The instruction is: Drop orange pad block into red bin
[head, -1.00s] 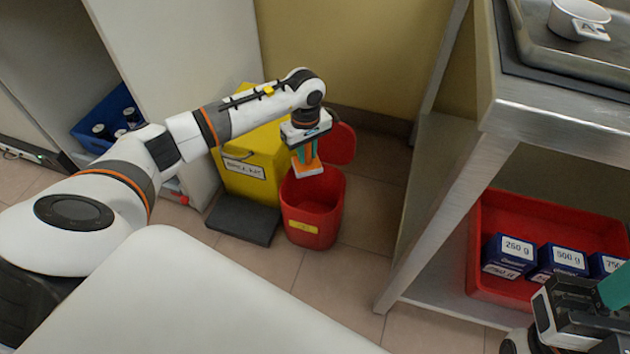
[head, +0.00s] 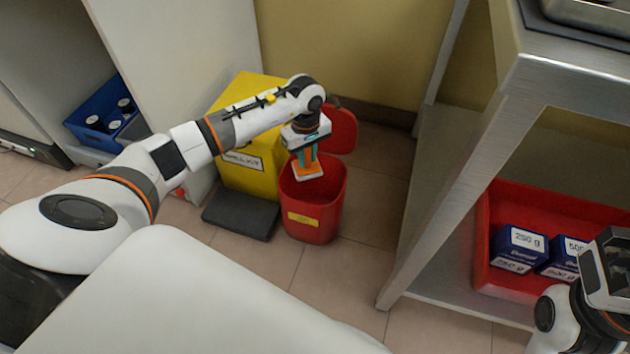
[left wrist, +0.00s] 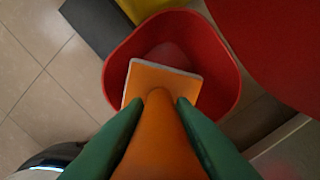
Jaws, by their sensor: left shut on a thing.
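The orange pad block (head: 308,172) has an orange grip and a flat pad with a pale edge. My left gripper (head: 306,158) is shut on its grip and points down. In the left wrist view the block's pad (left wrist: 160,80) hangs over the mouth of the red bin (left wrist: 228,72), between my green fingers. The red bin (head: 313,218) stands on the floor with its lid (head: 342,130) open behind it and a yellow label on its front. In the head view the pad is at the bin's opening. My right gripper (head: 612,262) is at the right edge, its fingers not clearly shown.
A yellow bin (head: 250,180) with a dark pedal base (head: 240,222) stands left of the red bin. A metal table (head: 450,180) is on the right, with a red tray (head: 510,285) of blue boxes on its lower shelf. A blue crate (head: 90,125) holds bottles at left.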

